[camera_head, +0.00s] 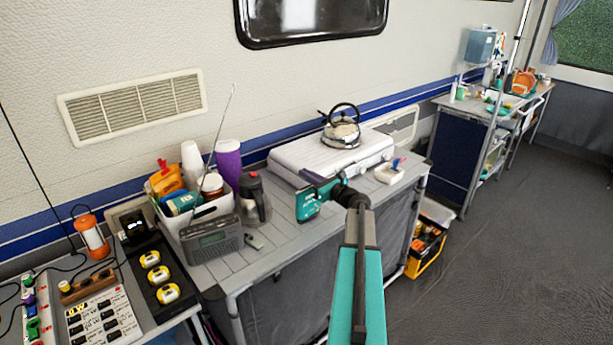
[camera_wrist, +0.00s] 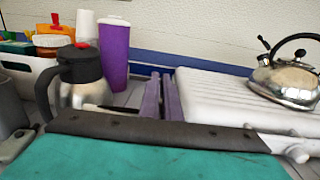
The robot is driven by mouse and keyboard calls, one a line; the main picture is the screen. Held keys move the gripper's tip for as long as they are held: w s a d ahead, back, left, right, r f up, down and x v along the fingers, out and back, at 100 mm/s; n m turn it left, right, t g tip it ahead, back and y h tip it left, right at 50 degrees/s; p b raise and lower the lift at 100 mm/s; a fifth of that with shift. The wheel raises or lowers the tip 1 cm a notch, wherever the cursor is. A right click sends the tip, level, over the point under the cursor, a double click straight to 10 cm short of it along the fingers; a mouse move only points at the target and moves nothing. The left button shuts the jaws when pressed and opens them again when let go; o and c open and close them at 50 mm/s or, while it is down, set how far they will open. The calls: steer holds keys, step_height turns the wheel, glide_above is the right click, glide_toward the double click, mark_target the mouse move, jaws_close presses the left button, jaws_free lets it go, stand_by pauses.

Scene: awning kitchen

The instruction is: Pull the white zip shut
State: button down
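I cannot make out a white zip in either view. Dark grey fabric (camera_head: 290,305) hangs below the near worktop in the head view, and a faint vertical line shows on it. My gripper (camera_head: 307,176) is above that worktop, in front of the pale case. In the wrist view its two purple-grey fingers (camera_wrist: 162,80) point toward the wall with a narrow gap between them. Nothing is held between them. My teal arm covers the right part of the fabric front in the head view.
On the worktop are a pale case (camera_head: 310,158), a kettle (camera_head: 341,130), a jug (camera_head: 254,200), a purple cup (camera_head: 229,162) and a radio (camera_head: 211,240). A yellow crate (camera_head: 425,252) stands on the floor at its right end. The floor (camera_head: 500,270) at right is clear.

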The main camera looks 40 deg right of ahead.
steer(key=shift+a, duration=0.1)
steer(key=a+b, duration=0.2)
steer(key=a, duration=0.5)
steer(key=shift+w+a, duration=0.1)
steer(key=c, duration=1.9)
jaws_free()
steer(key=shift+c, duration=0.2)
steer(key=s+b, duration=0.3)
steer(key=s, duration=1)
steer(key=shift+s+a, duration=0.2)
steer(key=shift+s, duration=0.2)
